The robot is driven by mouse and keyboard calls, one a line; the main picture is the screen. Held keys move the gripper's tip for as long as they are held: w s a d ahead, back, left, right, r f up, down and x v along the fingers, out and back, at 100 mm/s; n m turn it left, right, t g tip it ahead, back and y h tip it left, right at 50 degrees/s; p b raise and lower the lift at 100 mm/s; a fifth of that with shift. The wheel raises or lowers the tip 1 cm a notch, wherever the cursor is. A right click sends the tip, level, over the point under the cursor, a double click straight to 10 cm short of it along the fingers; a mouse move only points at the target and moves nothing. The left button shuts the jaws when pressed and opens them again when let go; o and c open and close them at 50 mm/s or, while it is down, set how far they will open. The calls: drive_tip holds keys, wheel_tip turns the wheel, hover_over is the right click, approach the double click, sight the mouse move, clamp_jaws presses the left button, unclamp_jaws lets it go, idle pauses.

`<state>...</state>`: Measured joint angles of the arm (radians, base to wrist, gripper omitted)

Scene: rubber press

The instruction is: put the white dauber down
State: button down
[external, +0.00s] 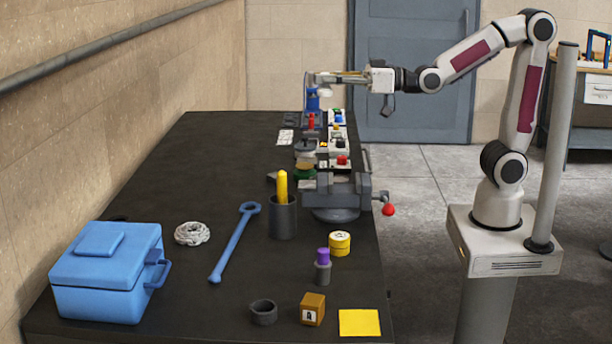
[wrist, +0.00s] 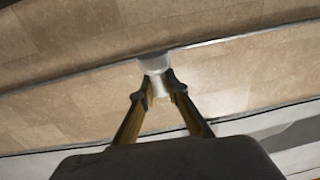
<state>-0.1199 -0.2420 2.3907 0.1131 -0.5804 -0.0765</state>
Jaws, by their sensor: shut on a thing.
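My gripper (external: 322,78) reaches level to the left above the far end of the black bench (external: 150,190). In the wrist view its two fingers (wrist: 160,85) are closed on the white dauber (wrist: 155,64), a pale cylinder. Its top sticks out past the fingertips, and a pale part shows between them. In the external view the dauber is small and hard to tell from the fingertips. A blue object (external: 312,101) stands close below the fingertips; I cannot tell whether they touch.
Several small parts and a grey vise (external: 336,192) line the bench's right side. A blue toolbox (external: 108,272), blue wrench (external: 234,242), dark cup (external: 283,217) and yellow pad (external: 359,323) lie nearer. The bench's far left is clear. A wall (external: 150,80) runs along the left.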

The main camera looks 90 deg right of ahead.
drive_tip(key=w+a+f+y, duration=0.1)
drive_tip(key=w+a+f, duration=0.3)
drive_tip(key=a+f, duration=0.9)
drive_tip(key=s+a+f, duration=0.3)
drive_tip(key=a+f, duration=0.3)
drive_tip(key=s+a+f, duration=0.3)
drive_tip(key=a+f, duration=0.2)
drive_tip(key=a, duration=0.2)
drive_tip(key=shift+a+f+n, duration=0.15)
drive_tip(key=shift+f+n, duration=0.15)
drive_tip(key=shift+f, duration=0.1)
drive_tip(key=shift+f, duration=2.9)
drive_tip(key=shift+f, duration=2.1)
drive_tip(key=shift+f, duration=0.2)
